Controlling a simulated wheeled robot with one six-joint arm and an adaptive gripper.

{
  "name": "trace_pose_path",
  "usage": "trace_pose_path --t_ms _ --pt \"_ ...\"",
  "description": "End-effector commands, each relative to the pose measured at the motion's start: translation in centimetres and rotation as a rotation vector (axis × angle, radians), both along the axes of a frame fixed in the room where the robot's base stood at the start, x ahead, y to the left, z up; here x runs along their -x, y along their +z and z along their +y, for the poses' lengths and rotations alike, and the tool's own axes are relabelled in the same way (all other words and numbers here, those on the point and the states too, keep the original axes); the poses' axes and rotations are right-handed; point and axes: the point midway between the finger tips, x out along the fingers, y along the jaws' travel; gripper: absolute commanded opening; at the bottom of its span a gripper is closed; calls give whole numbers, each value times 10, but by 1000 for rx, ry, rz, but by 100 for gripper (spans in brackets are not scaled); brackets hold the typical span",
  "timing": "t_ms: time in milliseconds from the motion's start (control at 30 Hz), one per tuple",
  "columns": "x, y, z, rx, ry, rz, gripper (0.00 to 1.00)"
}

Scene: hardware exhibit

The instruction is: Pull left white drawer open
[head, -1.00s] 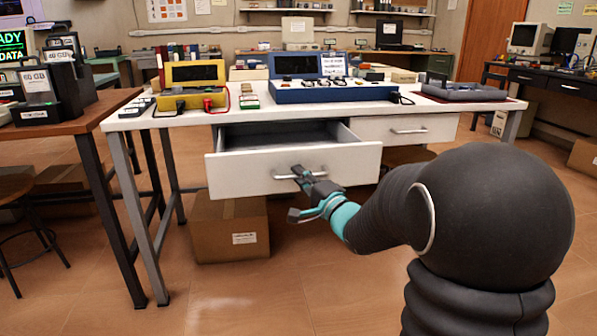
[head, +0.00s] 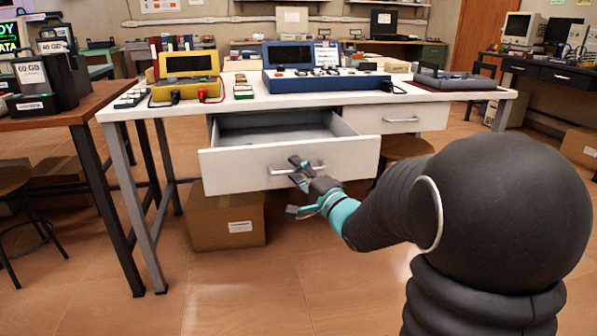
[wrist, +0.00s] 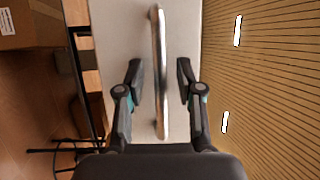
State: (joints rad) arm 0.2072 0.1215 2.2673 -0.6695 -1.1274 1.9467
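The left white drawer (head: 235,172) under the white table is pulled out, and its grey empty-looking inside (head: 275,128) shows. Its metal bar handle (head: 318,168) runs across the front; in the wrist view the handle (wrist: 160,75) stands upright in the picture. My gripper (head: 296,186) is at the handle. In the wrist view my gripper (wrist: 160,78) has one finger on each side of the handle, with a visible gap on both sides. It is open and not clamped on the bar. The head view partly hides the handle behind a finger.
The right white drawer (head: 432,118) is shut. A cardboard box (head: 225,215) is on the floor below the left drawer. A wooden table (head: 88,112) stands at the left, with a stool (head: 15,180) beside it. The floor in front is clear.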

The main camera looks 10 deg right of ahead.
Motion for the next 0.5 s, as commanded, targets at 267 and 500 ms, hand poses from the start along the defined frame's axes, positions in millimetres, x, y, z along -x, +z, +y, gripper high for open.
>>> trace_pose_path --t_ms 267,500 --pt "2 0 -1 0 1 -1 37" --pt "28 -5 -13 0 -3 -1 37"
